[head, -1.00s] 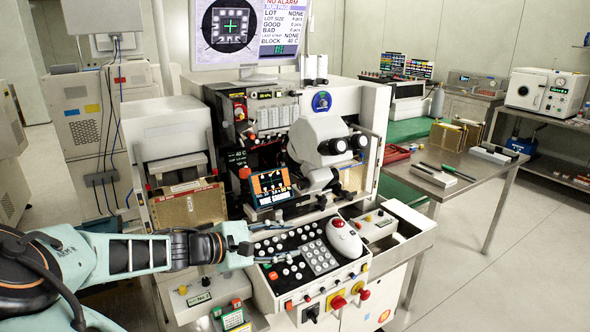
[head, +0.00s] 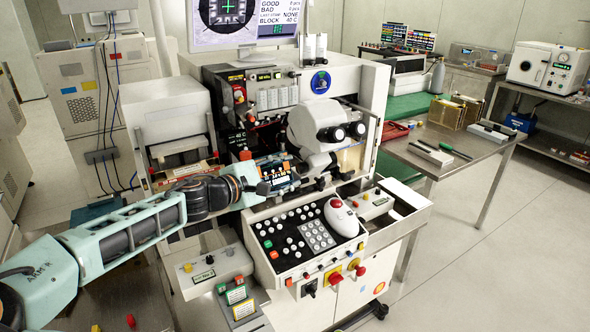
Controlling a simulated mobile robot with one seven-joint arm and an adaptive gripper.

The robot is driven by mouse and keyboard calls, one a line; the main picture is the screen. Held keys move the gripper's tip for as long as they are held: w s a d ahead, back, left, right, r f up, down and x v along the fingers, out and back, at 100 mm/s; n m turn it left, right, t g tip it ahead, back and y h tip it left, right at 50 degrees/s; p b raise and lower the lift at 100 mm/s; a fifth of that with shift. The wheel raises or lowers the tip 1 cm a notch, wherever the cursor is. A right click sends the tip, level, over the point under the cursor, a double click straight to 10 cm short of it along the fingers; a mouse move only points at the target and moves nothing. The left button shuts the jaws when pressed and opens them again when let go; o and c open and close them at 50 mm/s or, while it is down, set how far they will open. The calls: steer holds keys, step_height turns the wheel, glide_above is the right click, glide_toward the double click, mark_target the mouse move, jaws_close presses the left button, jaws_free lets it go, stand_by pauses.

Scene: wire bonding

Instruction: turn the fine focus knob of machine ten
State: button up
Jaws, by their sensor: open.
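The wire bonder (head: 345,95) stands in the middle of the head view, with its white microscope (head: 310,122) and two black eyepieces facing front right. Small dark knob-like parts (head: 320,183) show below the microscope; I cannot tell which one is the fine focus knob. My gripper (head: 282,186) is open, in front of the lower edge of the small screen (head: 272,168), left of and below the microscope. Its fingers are small in the picture, and I see no contact with a knob. My arm partly hides the left front of the machine.
A monitor (head: 245,22) is above the machine. A steel table (head: 480,170) with tools is at the right.

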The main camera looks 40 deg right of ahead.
mark_target(298, 169)
steer(key=shift+x, duration=1.8)
steer(key=shift+c, duration=0.3)
jaws_close()
